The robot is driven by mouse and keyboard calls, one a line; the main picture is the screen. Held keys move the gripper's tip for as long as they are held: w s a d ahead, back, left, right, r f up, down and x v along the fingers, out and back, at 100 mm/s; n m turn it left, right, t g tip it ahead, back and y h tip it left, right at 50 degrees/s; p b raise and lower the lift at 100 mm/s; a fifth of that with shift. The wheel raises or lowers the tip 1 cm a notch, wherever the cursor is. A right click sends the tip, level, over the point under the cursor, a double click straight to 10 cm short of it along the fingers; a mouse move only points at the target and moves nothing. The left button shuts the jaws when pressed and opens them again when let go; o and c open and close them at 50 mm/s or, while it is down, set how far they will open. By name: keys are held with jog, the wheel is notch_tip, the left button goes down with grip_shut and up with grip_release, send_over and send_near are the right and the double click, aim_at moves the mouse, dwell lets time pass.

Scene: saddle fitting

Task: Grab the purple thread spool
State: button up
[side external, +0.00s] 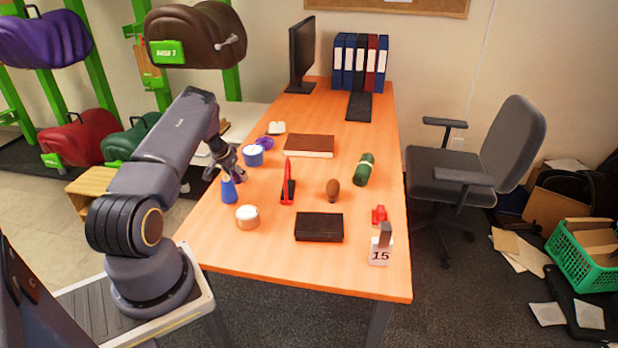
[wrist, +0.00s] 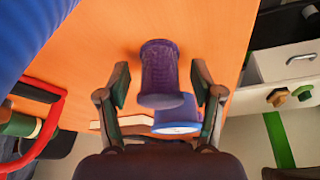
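The purple thread spool (side external: 265,143) lies on the orange desk, behind a blue container with a white top (side external: 253,156). In the wrist view the purple spool (wrist: 160,70) shows ahead, between the lines of my two fingers. My gripper (side external: 226,163) is above the left edge of the desk, left of both. In the wrist view my gripper (wrist: 160,84) is open with its fingers apart, and nothing is visibly held.
A brown book (side external: 309,146), a red upright item (side external: 288,185) and a white-topped tin (side external: 247,217) are nearby. A monitor (side external: 301,55) stands at the back.

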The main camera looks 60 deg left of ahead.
jog(key=c, duration=1.1)
jog(key=shift+r, duration=0.1)
